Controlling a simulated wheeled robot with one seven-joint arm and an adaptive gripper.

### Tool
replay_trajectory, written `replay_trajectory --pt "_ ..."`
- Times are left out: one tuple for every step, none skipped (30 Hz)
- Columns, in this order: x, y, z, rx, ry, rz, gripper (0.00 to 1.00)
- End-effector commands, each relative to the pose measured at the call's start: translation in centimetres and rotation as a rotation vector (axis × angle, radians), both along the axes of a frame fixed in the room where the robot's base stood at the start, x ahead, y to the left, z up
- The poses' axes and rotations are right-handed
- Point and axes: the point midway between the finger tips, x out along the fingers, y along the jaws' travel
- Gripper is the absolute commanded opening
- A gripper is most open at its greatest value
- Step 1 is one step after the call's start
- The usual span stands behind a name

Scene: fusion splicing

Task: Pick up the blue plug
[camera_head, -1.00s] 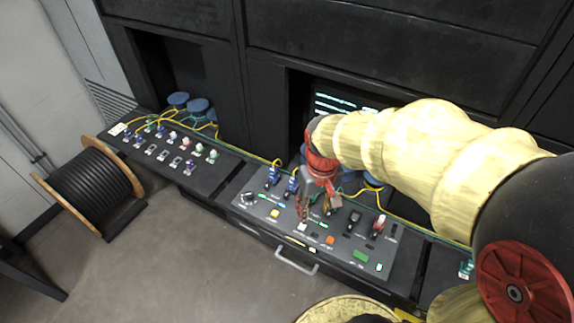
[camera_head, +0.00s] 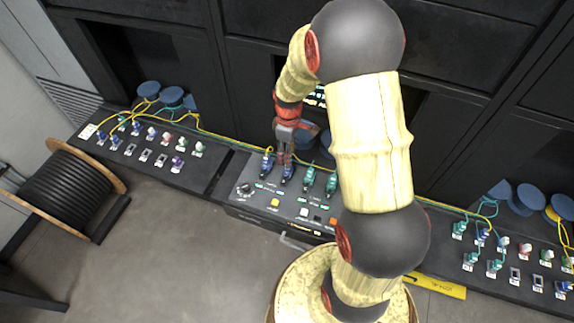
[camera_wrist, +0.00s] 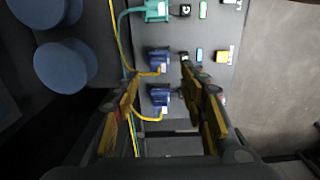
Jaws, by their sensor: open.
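Two blue plugs stand side by side at the back left of the control panel: the left one (camera_head: 266,169) and the right one (camera_head: 287,173). In the wrist view, one blue plug (camera_wrist: 159,62) is farther up the picture and the other (camera_wrist: 160,97) is below it, each with a yellow cable. My gripper (camera_head: 286,157) is over the plugs, pointing down. Its two fingers (camera_wrist: 160,78) are spread, and both blue plugs show in the gap between them. I cannot tell whether a finger touches a plug.
Teal plugs (camera_head: 309,178) stand right of the blue ones; one shows in the wrist view (camera_wrist: 154,11). Yellow cables (camera_wrist: 122,45) run behind the plugs. The panel's front holds a knob (camera_head: 245,189) and buttons. Blue round caps (camera_wrist: 65,66) lie behind.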

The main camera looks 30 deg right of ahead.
Motion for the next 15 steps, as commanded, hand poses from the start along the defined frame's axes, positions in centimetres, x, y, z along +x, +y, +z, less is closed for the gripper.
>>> replay_trajectory --pt "-0.1 0.0 -0.6 0.001 0.003 0.000 0.42" --pt "-0.1 0.0 -1.0 0.001 0.005 0.000 0.42" --pt "-0.1 0.1 -1.4 0.001 0.005 -0.001 0.42" --pt "-0.1 0.0 -1.7 0.002 0.004 -0.001 0.42" --pt "-0.1 0.0 -2.0 0.001 0.003 -0.001 0.42" --pt "0.0 0.0 -2.3 0.001 0.003 -0.001 0.42" --pt "0.0 0.0 -2.6 0.001 0.003 -0.002 0.42" --pt "0.0 0.0 -2.9 0.001 0.005 -0.002 0.42" --pt "0.0 0.0 -3.5 0.001 0.005 -0.002 0.42" --pt "0.1 -0.1 -3.9 0.001 0.005 -0.002 0.42" --pt "0.1 -0.1 -4.4 0.001 0.006 -0.002 0.42" --pt "0.2 -0.1 -5.0 0.001 0.005 -0.002 0.42" --pt "0.3 -0.1 -5.4 0.001 0.005 -0.002 0.42" --pt "0.2 -0.1 -5.8 0.001 0.005 -0.002 0.42" --pt "0.3 -0.1 -6.3 0.001 0.005 -0.002 0.42"
